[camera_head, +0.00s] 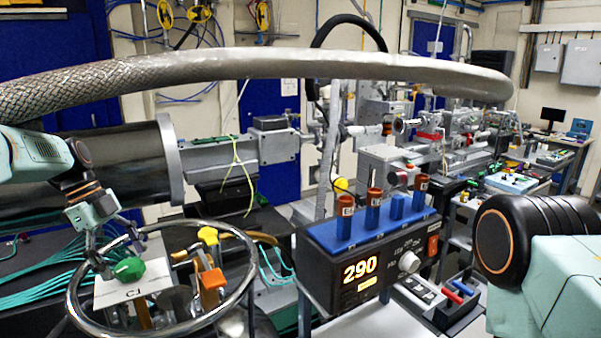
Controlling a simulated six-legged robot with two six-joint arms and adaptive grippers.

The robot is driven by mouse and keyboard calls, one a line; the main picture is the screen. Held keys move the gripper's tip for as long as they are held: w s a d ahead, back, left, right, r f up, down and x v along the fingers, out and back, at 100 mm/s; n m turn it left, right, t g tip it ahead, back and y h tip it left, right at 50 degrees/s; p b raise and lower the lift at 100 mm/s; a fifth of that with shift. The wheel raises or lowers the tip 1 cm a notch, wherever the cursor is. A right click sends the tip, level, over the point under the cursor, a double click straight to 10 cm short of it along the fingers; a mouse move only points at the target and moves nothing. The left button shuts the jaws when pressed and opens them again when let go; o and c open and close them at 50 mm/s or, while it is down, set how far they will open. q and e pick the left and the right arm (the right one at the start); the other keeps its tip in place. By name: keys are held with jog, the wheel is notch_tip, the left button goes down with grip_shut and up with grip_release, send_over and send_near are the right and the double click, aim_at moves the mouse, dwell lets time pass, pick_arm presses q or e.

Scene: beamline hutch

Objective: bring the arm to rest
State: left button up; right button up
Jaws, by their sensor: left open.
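My left arm comes in from the left edge. Its gripper (118,262) points down and is open, over the far left part of a shiny metal ring (244,283). A green knob-like piece (129,269) and a white card (118,290) marked with dark letters are just below the fingers. I cannot tell whether the fingers touch the green piece. My right arm shows at the lower right as a black joint and a pale green link; its gripper is out of view.
A black control box (326,264) reading 290 stands in the middle, with brown-orange vials in a blue rack (378,229) on top. A braided metal hose (230,64) crosses above. Yellow-topped (208,236) and orange-topped (213,279) pieces stand within the ring. Cyan cables (50,285) lie left.

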pick_arm(q)
jog(key=shift+d+f, duration=0.15)
jog(key=shift+f, duration=0.2)
jog(key=shift+d, duration=0.1)
